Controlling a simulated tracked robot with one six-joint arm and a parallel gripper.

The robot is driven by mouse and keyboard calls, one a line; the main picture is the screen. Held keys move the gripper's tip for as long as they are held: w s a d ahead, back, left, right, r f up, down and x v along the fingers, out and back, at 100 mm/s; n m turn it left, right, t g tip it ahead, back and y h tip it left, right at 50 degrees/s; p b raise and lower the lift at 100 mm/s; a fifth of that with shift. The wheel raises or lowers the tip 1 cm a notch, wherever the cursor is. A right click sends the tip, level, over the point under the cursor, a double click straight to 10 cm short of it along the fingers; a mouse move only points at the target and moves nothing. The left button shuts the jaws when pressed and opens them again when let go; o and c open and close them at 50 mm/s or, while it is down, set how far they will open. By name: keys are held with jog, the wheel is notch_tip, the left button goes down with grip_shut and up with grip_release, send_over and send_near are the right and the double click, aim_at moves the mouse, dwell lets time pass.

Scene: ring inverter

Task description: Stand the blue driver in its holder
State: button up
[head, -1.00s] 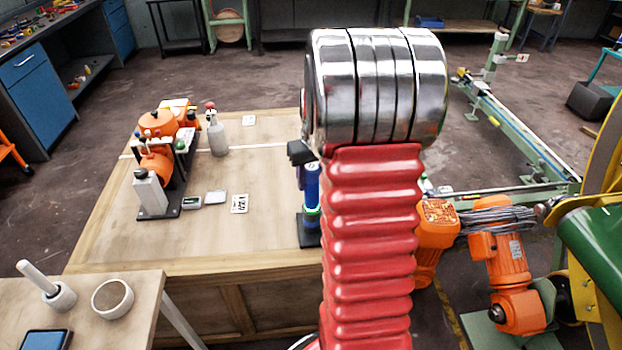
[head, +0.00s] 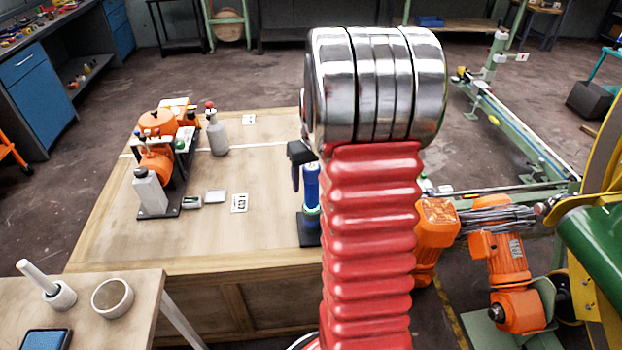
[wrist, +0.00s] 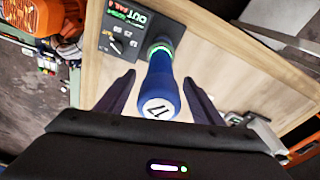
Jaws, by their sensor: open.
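The blue driver (head: 311,184) stands upright on the black holder (head: 309,229) at the right side of the wooden workbench. In the wrist view its rounded blue end (wrist: 160,100), marked 17, faces the camera, and a green-lit ring circles its far end at the holder base (wrist: 122,42). My gripper (wrist: 160,78) is open, with one dark finger on each side of the driver and a visible gap to both. In the head view a dark finger (head: 295,178) shows just left of the driver; my red arm hides the rest.
An orange machine (head: 160,150) with bottles around it stands at the bench's left. A white printed card (head: 240,203) and small grey boxes lie beside it. The bench (head: 240,240) is clear between card and holder. Orange motors (head: 497,255) stand right of my arm.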

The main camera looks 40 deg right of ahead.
jog(key=r, duration=0.4)
jog(key=s+r, duration=0.1)
jog(key=r, duration=0.4)
jog(key=s+r, duration=0.1)
jog(key=r, duration=0.3)
jog(key=shift+a+r, duration=0.3)
jog(key=shift+r, duration=0.05)
jog(key=shift+w, duration=0.15)
jog(key=s+a+n+t, duration=0.1)
jog(key=s+a, duration=0.3)
jog(key=a, duration=0.6)
jog(key=s+a+r+n+t, duration=0.1)
jog(key=s+a, duration=0.4)
jog(key=a, duration=0.5)
jog(key=s+a+r+n+t, duration=0.1)
jog(key=s+a, duration=0.4)
jog(key=a, duration=0.5)
jog(key=shift+s+a+n+t+y, duration=0.3)
jog(key=shift+n+t, duration=0.2)
jog(key=shift+t, duration=0.1)
jog(key=shift+d+r, duration=0.1)
jog(key=shift+d, duration=0.05)
